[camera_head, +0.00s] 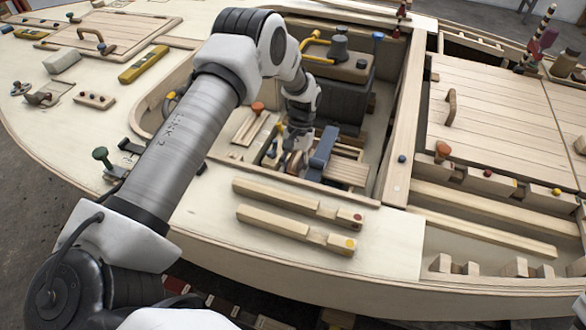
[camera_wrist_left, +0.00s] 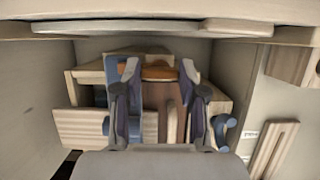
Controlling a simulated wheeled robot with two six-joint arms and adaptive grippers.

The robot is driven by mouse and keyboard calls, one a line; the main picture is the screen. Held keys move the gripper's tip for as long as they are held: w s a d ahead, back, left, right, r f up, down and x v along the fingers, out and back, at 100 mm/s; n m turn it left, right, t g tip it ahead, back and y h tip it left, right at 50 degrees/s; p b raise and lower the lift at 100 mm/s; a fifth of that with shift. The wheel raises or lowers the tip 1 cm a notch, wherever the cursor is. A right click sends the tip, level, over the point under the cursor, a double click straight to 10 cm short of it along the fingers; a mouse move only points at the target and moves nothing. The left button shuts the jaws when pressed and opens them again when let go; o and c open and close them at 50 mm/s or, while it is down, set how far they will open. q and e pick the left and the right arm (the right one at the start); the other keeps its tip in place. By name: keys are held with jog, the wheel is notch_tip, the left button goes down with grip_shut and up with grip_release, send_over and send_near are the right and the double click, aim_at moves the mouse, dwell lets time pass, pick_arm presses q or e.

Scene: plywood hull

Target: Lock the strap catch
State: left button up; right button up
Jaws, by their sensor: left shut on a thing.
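My left gripper (camera_head: 297,158) reaches down into the open well of the plywood hull. In the left wrist view its two dark fingers (camera_wrist_left: 160,112) stand apart, shut on a brown piece (camera_wrist_left: 155,98) between them. I take this piece to be part of the strap catch, but its outline is partly hidden by the fingers and palm. An orange-brown rounded part (camera_wrist_left: 159,73) shows behind it. A wooden frame (camera_wrist_left: 88,77) surrounds these parts. A blue lever-like piece (camera_head: 322,150) stands just right of the gripper in the head view.
Well walls rise close on both sides of the gripper, with a light rim (camera_wrist_left: 110,28) across the top in the wrist view. A dark box (camera_head: 340,95) stands behind the gripper. Two wooden bars (camera_head: 290,221) lie on the deck in front.

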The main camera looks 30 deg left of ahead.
pick_arm(q)
jog(key=o, duration=1.1)
jog(key=shift+o, duration=0.2)
jog(key=shift+r, duration=0.1)
jog(key=v, duration=1.2)
